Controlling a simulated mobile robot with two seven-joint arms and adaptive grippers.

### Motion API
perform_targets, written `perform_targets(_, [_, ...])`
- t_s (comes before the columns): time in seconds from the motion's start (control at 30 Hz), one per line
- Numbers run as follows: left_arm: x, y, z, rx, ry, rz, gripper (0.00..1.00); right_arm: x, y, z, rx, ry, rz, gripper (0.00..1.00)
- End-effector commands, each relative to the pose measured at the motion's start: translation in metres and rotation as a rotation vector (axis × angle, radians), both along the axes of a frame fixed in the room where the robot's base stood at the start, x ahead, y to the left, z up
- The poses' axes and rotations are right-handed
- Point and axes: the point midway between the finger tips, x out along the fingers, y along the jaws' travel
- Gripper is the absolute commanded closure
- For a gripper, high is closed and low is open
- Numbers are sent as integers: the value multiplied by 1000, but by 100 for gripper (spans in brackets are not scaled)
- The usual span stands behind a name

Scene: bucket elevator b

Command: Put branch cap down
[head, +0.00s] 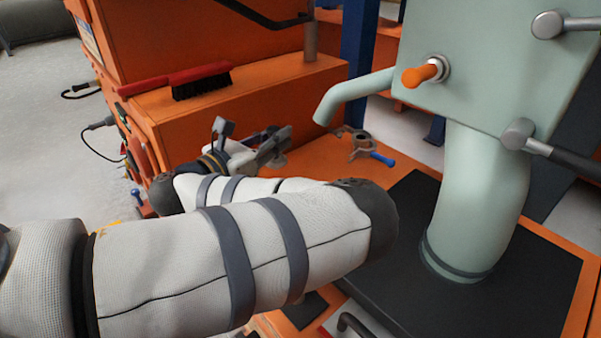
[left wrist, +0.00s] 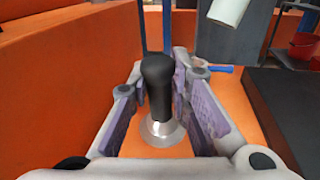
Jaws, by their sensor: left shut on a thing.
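The branch cap (left wrist: 158,90) has a black knob on a round silver metal flange. In the left wrist view it stands upright between the purple pads of my left gripper (head: 272,146), which is shut on it. The flange is over the orange surface; whether it touches cannot be told. In the head view the gripper is beyond my forearm, above the orange ledge, and the cap is mostly hidden. The green branch pipe (head: 352,94) curves down from the housing, to the right of the gripper. My right gripper is out of view.
A clamp with a blue handle (head: 381,158) lies on the orange ledge (head: 315,165) right of the gripper. A red-backed brush (head: 203,82) lies on the orange block at the left. A black mat (head: 400,270) surrounds the thick green pipe (head: 480,200).

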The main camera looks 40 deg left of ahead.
Motion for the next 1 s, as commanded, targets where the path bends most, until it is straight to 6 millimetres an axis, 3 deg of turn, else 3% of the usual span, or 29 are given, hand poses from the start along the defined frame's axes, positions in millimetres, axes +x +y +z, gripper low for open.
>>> perform_targets(0.2, [37, -3, -41, 1, -3, -2, 100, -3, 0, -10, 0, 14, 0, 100])
perform_targets(0.37, [47, -4, -53, 1, -3, 0, 100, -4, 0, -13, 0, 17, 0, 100])
perform_targets(0.57, [53, -4, -88, 0, 0, 0, 100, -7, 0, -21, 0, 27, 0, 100])
perform_targets(0.9, [52, -4, -92, 1, -3, 0, 100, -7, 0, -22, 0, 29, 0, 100])
perform_targets(0.93, [52, -4, -92, 0, -2, 1, 78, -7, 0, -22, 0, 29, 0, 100])
perform_targets(1.0, [52, -4, -91, 0, -3, 1, 62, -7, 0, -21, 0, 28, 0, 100])
